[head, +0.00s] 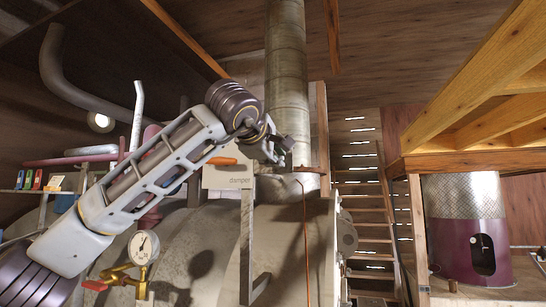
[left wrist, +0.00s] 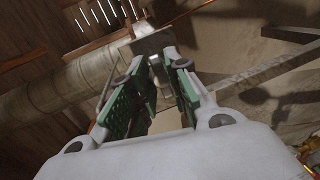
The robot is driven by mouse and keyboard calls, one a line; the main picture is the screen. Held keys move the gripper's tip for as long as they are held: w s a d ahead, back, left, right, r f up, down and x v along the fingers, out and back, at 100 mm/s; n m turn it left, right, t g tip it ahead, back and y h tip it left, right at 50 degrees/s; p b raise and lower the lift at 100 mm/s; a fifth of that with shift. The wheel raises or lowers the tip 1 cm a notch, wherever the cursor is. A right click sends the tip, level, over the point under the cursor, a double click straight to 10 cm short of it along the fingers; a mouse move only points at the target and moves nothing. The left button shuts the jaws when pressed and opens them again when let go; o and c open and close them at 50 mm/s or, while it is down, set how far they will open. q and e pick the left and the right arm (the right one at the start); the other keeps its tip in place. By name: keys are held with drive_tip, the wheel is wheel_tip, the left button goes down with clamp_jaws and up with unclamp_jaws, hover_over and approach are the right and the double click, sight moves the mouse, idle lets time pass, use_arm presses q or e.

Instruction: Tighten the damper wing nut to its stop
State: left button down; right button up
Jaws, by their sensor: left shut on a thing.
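My left arm reaches up from the lower left in the head view. In the left wrist view the green-padded fingers of the gripper (left wrist: 158,75) are closed in on a small metal part at a grey block (left wrist: 153,43) by the pipe (left wrist: 60,88). The damper wing nut is mostly hidden between the fingers, so its turn angle cannot be told. My right gripper is in neither view.
The large grey still body (head: 205,240) fills the space below. A pressure gauge (head: 143,247) with brass fittings stands at lower left. A reddish flange (head: 308,170) with a hanging orange cord is right of the gripper. Wooden stairs (head: 370,215) are farther right.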

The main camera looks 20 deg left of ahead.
use_arm(q)
drive_tip(key=shift+d+f, duration=0.1)
drive_tip(key=shift+f, duration=0.1)
drive_tip(key=c, duration=1.6)
unclamp_jaws()
drive_tip(key=shift+c, duration=0.2)
drive_tip(key=shift+o, duration=1.1)
drive_tip(key=shift+r, duration=0.1)
drive_tip(key=shift+s, duration=0.1)
drive_tip(key=s+r, duration=0.2)
drive_tip(key=s, duration=0.9)
drive_tip(key=shift+s+r, duration=0.2)
drive_tip(key=shift+s, duration=0.1)
